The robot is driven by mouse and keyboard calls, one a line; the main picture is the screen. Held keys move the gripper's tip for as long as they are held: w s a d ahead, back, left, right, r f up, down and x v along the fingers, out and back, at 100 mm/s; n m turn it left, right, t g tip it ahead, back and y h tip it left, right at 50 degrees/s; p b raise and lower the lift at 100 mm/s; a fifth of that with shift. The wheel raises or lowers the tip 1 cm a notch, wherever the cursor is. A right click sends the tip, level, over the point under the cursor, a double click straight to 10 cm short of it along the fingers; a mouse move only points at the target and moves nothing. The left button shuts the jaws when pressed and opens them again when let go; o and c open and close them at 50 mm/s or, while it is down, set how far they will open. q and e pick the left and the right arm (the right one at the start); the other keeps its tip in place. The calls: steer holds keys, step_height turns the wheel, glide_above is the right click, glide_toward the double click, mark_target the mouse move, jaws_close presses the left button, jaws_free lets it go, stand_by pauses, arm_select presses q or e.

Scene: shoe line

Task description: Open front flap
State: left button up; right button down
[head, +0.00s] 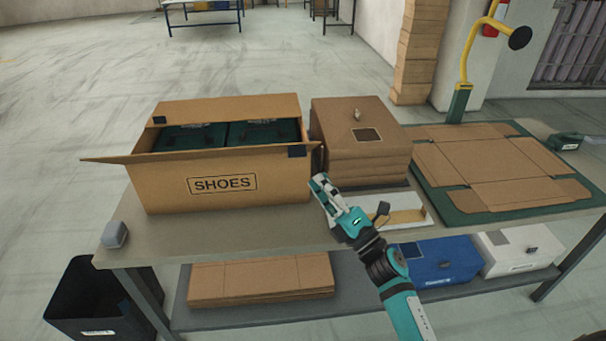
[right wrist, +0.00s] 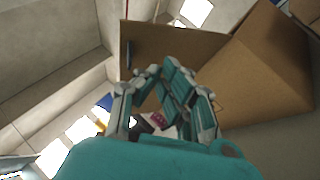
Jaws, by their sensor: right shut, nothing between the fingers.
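A brown cardboard box marked SHOES (head: 222,185) stands on the left part of the table. Its top is open and shows dark green boxes (head: 262,132) inside. The back flap (head: 228,107) stands up, and a flap end (head: 105,159) juts out at the left front corner. How the front flap lies cannot be told clearly. My right gripper (head: 319,183) is shut and empty, just off the box's right front corner. In the right wrist view my fingers (right wrist: 165,75) are in front of cardboard panels (right wrist: 262,70); contact cannot be told. My left gripper is out of view.
A stack of brown boxes (head: 360,162) stands right of the SHOES box. A flat cardboard blank (head: 490,160) lies on a green mat (head: 575,192). A small grey block (head: 114,235) sits at the table's left edge. The table front below the box is clear.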

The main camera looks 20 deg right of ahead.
steer(key=s+f+n+g+y, duration=0.4)
steer(key=s+f+n+y, duration=0.1)
steer(key=s+n+y, duration=0.35)
steer(key=w+a+r+p, duration=0.4)
steer(key=w+r, duration=0.4)
steer(key=w, duration=0.1)
steer(key=shift+r+n+y+p, duration=0.3)
steer(key=shift+n+y+p, duration=0.05)
steer(key=shift+p, duration=0.05)
steer(key=shift+a, duration=0.15)
